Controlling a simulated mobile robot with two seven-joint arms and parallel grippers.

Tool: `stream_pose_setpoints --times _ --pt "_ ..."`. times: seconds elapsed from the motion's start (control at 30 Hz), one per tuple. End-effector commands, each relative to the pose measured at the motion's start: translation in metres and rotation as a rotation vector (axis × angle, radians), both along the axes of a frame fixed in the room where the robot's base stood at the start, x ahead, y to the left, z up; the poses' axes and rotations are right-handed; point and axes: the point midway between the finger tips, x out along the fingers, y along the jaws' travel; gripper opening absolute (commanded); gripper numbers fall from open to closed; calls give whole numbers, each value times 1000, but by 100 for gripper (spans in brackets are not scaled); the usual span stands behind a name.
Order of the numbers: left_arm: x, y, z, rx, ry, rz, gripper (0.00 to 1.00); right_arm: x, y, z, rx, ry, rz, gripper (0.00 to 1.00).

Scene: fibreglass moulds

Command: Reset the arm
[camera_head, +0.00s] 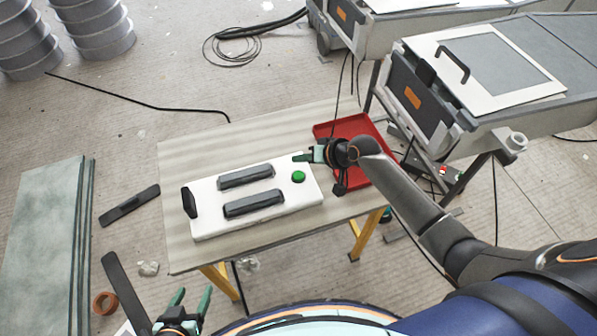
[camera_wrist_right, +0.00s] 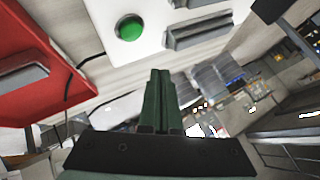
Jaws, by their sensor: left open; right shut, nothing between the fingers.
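My right arm reaches in from the right in the head view. Its gripper (camera_head: 308,157) is over the table by the red tray, close to the far right corner of a white block with a green button (camera_head: 298,176). In the right wrist view its green fingers (camera_wrist_right: 160,95) are together with nothing between them. The white block (camera_head: 210,219) lies on the table with two dark grey bars on top and a black piece at its left end. My left gripper (camera_head: 190,303) is open and empty at the bottom of the head view, in front of the table.
The red tray (camera_head: 380,179) lies at the table's right end and holds a dark object, partly hidden by my right arm. Machines (camera_head: 440,110) stand behind on the right. Cables run over the floor. Grey-green panels (camera_head: 45,230) stand at the left. The table's left end (camera_head: 180,160) is clear.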

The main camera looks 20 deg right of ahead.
Motion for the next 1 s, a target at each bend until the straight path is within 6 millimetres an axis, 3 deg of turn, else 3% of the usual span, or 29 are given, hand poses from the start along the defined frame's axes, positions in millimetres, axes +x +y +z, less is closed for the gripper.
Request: stream_pose_setpoints --times 0.3,0.43,0.57,0.7,1.0 --pt "0 0 0 0 0 0 66 -1 0 -1 -1 1 1 0" --pt "0 0 0 0 0 0 66 -17 3 -14 -22 -10 7 0" --pt "0 0 0 0 0 0 66 -58 8 -40 -79 -43 20 0" --pt "0 0 0 0 0 0 66 -113 10 -61 -169 -103 36 0" --pt "0 0 0 0 0 0 66 -215 0 -65 -368 -215 73 0"
